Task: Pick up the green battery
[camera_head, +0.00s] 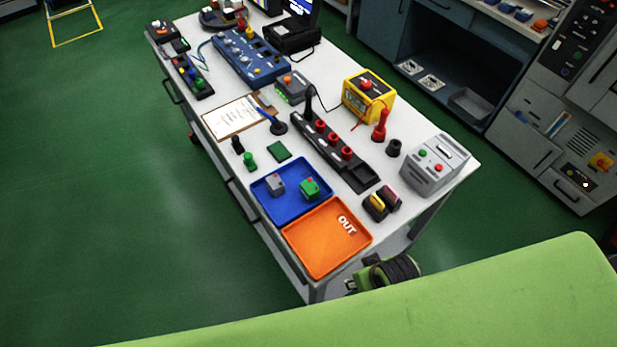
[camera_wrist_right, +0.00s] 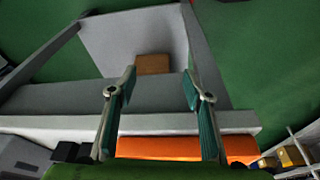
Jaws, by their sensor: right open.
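In the head view, a green block with a red spot on top (camera_head: 310,188) sits in the blue tray (camera_head: 262,196) beside a grey block (camera_head: 275,184). A small green cylinder (camera_head: 249,161) stands on the table left of a flat green square (camera_head: 279,151). I cannot tell for certain which green item is the battery. My right gripper (camera_wrist_right: 160,84) is open and empty in the wrist view, with part of the orange tray (camera_wrist_right: 185,148) behind its fingers. No green block or cylinder is recognisable there. My left gripper is not in view.
The orange OUT tray (camera_head: 325,240) fills the table's near end. Yellow and purple cylinders (camera_head: 382,203), a grey box (camera_head: 434,164) and a black rack (camera_head: 335,150) stand to its right and behind. A brown box (camera_wrist_right: 152,64) shows in the wrist view. Open green floor lies left.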

